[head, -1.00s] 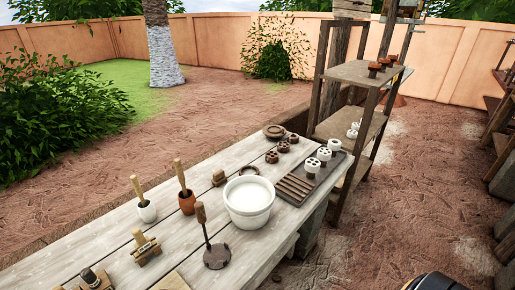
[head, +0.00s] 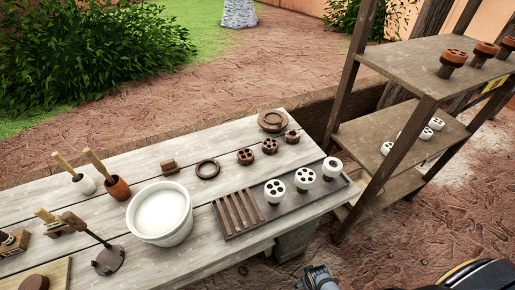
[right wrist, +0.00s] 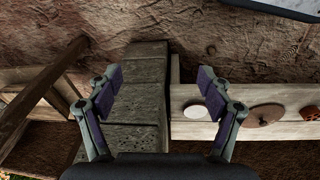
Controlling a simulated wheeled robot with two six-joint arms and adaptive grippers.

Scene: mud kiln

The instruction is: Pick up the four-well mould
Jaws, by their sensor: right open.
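Several round moulds with holes in their tops are in the head view. Three white ones stand on the dark slatted tray: left (head: 275,190), middle (head: 305,179) and right (head: 331,168). Three brown ones stand behind them on the table: left (head: 245,156), middle (head: 269,146) and right (head: 291,136). The well counts are too small to read surely, so I cannot tell which is the four-well mould. My right gripper (right wrist: 160,75) is open and empty, above a grey stone block, apart from the moulds. My left gripper is not in view.
The slatted tray (head: 228,216) lies near the right end of the plank table (head: 105,170). A white bowl (head: 160,215) stands left of it. A wooden shelf rack (head: 398,66) with more moulds rises at the right. The ground in front of the rack is clear.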

